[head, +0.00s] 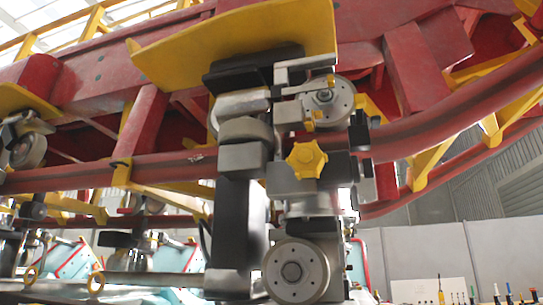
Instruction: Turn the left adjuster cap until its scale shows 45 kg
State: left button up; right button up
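A yellow star-shaped knob (307,159) sits on the front of a grey metal wheel carrier (290,187) under the red track. It is the only cap-like part that stands out, and I cannot tell whether it is the left adjuster cap. No scale or kg marking can be read at this distance. A small yellow fitting (311,118) sits just above the knob, below the upper wheel. Neither of my grippers can be made out in the head view, and nothing is seen touching the knob.
An upper wheel (338,103) and a lower wheel (310,272) flank the carrier. A black upright (235,225) stands close left of it. The red rail (420,118) and yellow plate (235,40) crowd the space. Screwdrivers (440,290) stand at lower right.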

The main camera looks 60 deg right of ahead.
aim_at(307, 160)
jog(key=i+j+z, duration=0.1)
jog(key=j+z, duration=0.2)
jog(key=z, duration=0.2)
jog(key=i+j+z, duration=0.1)
jog(key=j+z, duration=0.2)
jog(key=z, duration=0.15)
